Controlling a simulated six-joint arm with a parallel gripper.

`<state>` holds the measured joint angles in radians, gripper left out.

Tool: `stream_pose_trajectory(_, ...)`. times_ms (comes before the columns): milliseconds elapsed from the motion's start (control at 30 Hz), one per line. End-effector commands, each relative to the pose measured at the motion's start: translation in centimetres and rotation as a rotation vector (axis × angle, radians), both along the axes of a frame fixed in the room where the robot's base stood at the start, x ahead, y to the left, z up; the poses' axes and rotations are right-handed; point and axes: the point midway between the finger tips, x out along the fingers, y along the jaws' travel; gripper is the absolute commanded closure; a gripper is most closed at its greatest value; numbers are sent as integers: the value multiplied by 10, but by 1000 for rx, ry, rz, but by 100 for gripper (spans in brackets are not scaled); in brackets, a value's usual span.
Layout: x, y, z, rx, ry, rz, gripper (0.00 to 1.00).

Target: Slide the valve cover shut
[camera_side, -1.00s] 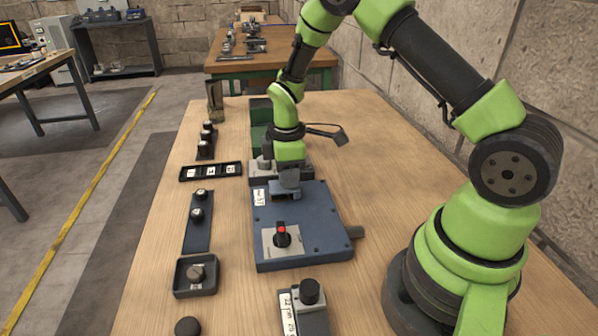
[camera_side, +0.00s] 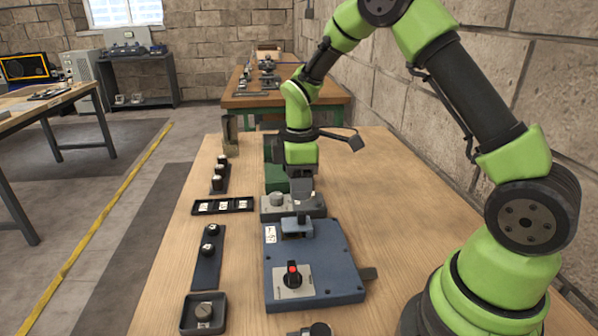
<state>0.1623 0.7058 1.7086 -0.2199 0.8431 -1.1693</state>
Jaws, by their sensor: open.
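A blue-grey box (camera_side: 335,265) sits on the wooden bench, with a small raised grey-blue block (camera_side: 297,229) on its far part. This block may be the valve cover; I cannot tell for sure. A dark knob with a red top (camera_side: 292,275) stands on a light plate on the box's near part. My gripper (camera_side: 302,207) points down at the box's far edge, just behind or above the raised block. Its jaws are open, but the fingertips are small and partly unclear. I cannot tell whether they touch the block.
A grey fixture (camera_side: 275,201) stands just behind the box. A slotted black tray (camera_side: 222,206), a dark strip with knobs (camera_side: 208,256) and a square black dish (camera_side: 203,314) lie to the left. The bench right of the box is mostly clear.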

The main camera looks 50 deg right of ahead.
Motion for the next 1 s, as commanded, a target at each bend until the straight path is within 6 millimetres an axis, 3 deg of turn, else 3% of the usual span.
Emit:
stream_pose_trajectory(200,0,0,26,-1,-2,1,55)
stream_pose_trajectory(633,-1,2,34,1,-11,-18,55)
stream_pose_trajectory(733,-7,8,55,8,-53,-84,55)
stream_pose_trajectory(833,-22,19,87,28,-122,-204,55)
stream_pose_trajectory(1000,-62,41,140,107,-251,-459,55)
